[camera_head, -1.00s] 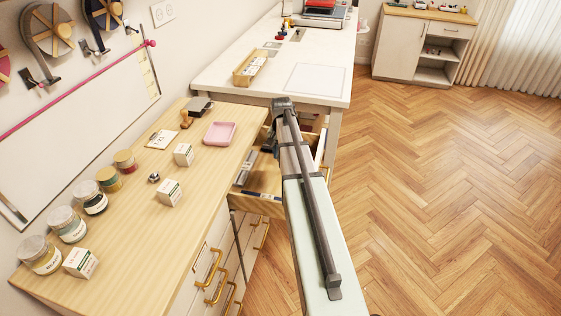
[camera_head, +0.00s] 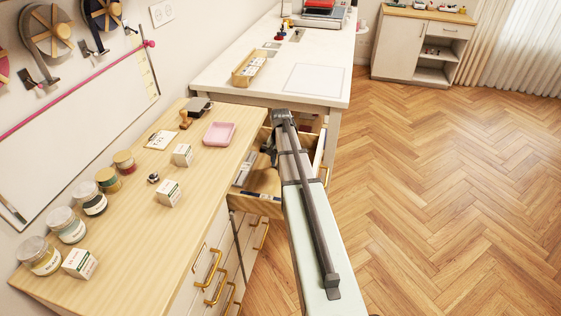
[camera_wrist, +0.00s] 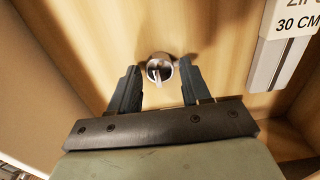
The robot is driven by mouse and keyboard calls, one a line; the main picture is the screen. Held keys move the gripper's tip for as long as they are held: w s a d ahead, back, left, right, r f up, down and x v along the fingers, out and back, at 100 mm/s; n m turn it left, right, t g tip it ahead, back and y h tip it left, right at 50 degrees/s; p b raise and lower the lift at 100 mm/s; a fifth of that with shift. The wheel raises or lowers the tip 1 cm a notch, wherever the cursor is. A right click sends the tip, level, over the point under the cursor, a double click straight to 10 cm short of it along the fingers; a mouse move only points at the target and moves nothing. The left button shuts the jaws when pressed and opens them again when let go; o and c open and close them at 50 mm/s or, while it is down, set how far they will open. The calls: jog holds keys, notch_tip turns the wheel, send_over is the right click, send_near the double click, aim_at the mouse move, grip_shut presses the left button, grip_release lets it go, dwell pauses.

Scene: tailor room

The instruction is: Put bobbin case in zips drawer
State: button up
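The bobbin case, a small round silver metal piece (camera_wrist: 160,68), shows in the wrist view on the wooden floor of the open drawer (camera_head: 262,205). My gripper (camera_wrist: 161,88) is open. Its two dark fingers stand apart on either side, with the bobbin case between and just beyond the tips. No contact with the fingers shows. In the head view my arm hides much of the drawer and the bobbin case. A zip packet marked "30 CM" (camera_wrist: 280,55) lies in the drawer to the right in the wrist view.
The wooden counter (camera_head: 130,225) beside the drawer holds jars, small white boxes, a pink tray (camera_head: 219,134), a stamp and a small dark metal piece (camera_head: 153,178). A white table (camera_head: 225,75) stands behind. Drawer walls surround my gripper. The floor at right is clear.

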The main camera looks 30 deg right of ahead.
jog(key=shift+o, duration=0.8)
jog(key=shift+r, duration=0.15)
notch_tip(320, 180, up, 12)
